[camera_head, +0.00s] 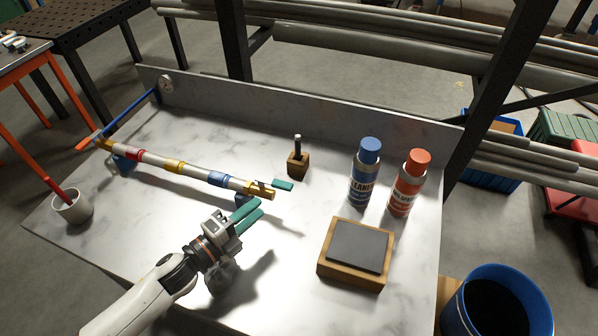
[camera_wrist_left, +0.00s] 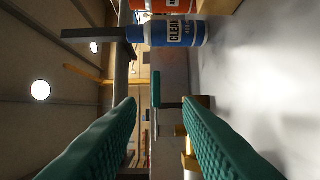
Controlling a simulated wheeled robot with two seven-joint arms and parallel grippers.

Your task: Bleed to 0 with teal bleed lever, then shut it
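The teal bleed lever (camera_head: 283,184) sticks out at the right end of a white pipe (camera_head: 190,170) with red, yellow and blue bands. In the left wrist view the lever (camera_wrist_left: 156,90) shows ahead, between the fingertips and beyond them. My left gripper (camera_head: 259,207) has teal fingers and is open and empty, below and left of the lever, apart from it. Its spread fingers also show in the left wrist view (camera_wrist_left: 159,104). A small round gauge (camera_head: 166,84) is on the back panel; its reading is too small to tell. My right gripper is not in view.
A blue can (camera_head: 364,172) and an orange-capped can (camera_head: 408,184) stand right of the lever. A wooden block with a dark pad (camera_head: 355,250) lies in front of them. A small wooden holder (camera_head: 298,164) stands behind the lever. A white cup (camera_head: 72,207) is at left.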

